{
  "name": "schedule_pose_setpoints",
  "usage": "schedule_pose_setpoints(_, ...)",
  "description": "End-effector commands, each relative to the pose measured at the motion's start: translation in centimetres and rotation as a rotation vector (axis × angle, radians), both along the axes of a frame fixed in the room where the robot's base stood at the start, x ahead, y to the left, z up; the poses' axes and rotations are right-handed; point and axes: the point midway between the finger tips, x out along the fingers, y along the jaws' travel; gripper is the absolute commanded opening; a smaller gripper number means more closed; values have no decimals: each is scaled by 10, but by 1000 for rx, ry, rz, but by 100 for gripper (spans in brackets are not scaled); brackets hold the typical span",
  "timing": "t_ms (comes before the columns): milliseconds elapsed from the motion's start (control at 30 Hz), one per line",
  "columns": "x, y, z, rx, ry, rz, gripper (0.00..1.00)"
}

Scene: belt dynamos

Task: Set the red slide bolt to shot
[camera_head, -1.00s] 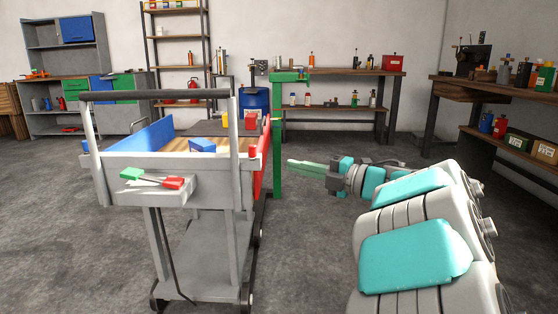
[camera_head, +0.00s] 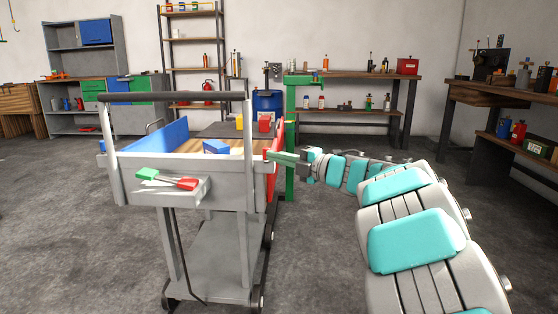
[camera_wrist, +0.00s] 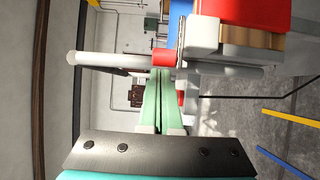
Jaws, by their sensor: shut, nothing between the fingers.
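A short red cylinder (camera_wrist: 165,59), which looks like the red slide bolt's knob, is at the corner of the grey cart (camera_head: 150,195). In the wrist view it lies just beyond my fingertips, in line with a pale rod (camera_wrist: 110,60). I cannot tell whether the fingers touch it or where the bolt stands in its travel. My gripper (camera_head: 272,155) has pale green fingers, which also show in the wrist view (camera_wrist: 160,80). They are closed together and empty, at the cart's near right corner. In the head view they largely hide the knob.
A green-and-red handled piece (camera_head: 167,179) is on the cart's front. A green post (camera_head: 290,120) stands just behind my gripper. Benches line the back and right; the grey floor (camera_head: 70,220) at left is open.

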Motion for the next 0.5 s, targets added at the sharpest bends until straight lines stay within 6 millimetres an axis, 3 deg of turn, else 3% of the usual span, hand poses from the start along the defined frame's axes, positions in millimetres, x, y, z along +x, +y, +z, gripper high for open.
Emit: schedule_pose_setpoints(500,5,0,0,-1,1,-1,0)
